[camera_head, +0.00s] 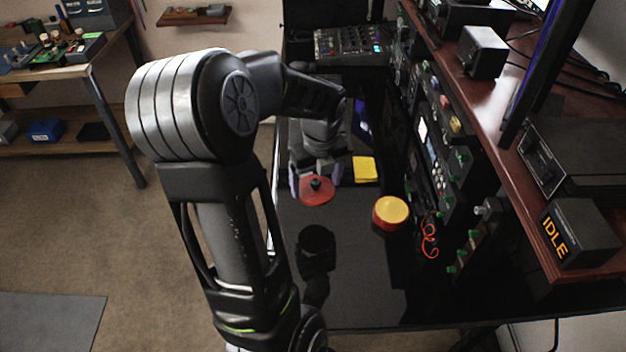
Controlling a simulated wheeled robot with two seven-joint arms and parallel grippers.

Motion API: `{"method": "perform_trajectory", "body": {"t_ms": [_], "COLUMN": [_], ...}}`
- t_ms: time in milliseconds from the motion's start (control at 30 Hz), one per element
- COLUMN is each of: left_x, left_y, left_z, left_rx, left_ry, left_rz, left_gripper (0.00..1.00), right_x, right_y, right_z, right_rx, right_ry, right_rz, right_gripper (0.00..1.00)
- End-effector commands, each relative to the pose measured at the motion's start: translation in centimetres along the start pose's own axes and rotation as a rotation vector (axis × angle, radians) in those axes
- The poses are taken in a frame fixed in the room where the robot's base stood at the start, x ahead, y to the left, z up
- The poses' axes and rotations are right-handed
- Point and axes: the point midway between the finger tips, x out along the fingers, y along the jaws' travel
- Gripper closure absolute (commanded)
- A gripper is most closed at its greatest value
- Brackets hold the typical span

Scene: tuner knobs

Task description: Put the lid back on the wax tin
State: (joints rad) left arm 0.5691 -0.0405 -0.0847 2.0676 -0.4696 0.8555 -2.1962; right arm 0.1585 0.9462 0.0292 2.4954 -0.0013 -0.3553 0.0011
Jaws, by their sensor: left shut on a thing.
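The wax tin (391,213) is a round, low red tin with its yellow wax showing on top, standing uncovered on the dark desk. The lid (318,192) is a red disc with a black knob in its middle. My left gripper (315,183) is shut on the lid by its knob. It holds the lid to the left of the tin and a little farther back, apart from it. Whether the lid touches the desk is hard to tell. The fingers are partly hidden by the wrist and arm. My right gripper is not in view.
A yellow pad (365,169) lies behind the tin. A rack of panels with knobs (435,150) and a loose orange cable (429,240) stand close to the tin's right. A mixer (350,45) is at the back. The desk (365,285) is clear in front.

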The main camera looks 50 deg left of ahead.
Motion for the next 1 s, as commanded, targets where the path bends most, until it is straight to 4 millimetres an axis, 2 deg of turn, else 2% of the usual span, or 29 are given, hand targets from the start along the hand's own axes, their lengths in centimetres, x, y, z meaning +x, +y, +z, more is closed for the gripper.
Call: {"method": "perform_trajectory", "body": {"t_ms": [167,400,500,600,700,1000], "left_x": [0.1,-0.1,-0.3,-0.5,-0.9,-0.9], "left_y": [-3.8,-12.1,-14.9,-16.8,-17.6,-17.5], "left_z": [-2.1,-6.2,-7.6,-8.4,-7.9,-7.8], "left_rx": [0.106,0.339,0.419,0.47,0.485,0.491], "left_ry": [0.024,0.032,0.026,0.017,-0.002,-0.005], "left_rz": [-0.005,-0.028,-0.041,-0.053,-0.061,-0.059], "left_gripper": [0.62,0.62,0.62,0.62,0.62,0.62], "right_x": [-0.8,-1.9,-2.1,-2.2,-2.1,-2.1], "right_y": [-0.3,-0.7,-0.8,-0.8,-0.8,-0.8], "right_z": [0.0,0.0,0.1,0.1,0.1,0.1], "right_rx": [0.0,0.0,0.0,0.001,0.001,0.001], "right_ry": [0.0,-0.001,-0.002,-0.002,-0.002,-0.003], "right_rz": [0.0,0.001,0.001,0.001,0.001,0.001], "right_gripper": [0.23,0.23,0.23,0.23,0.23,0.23]}}
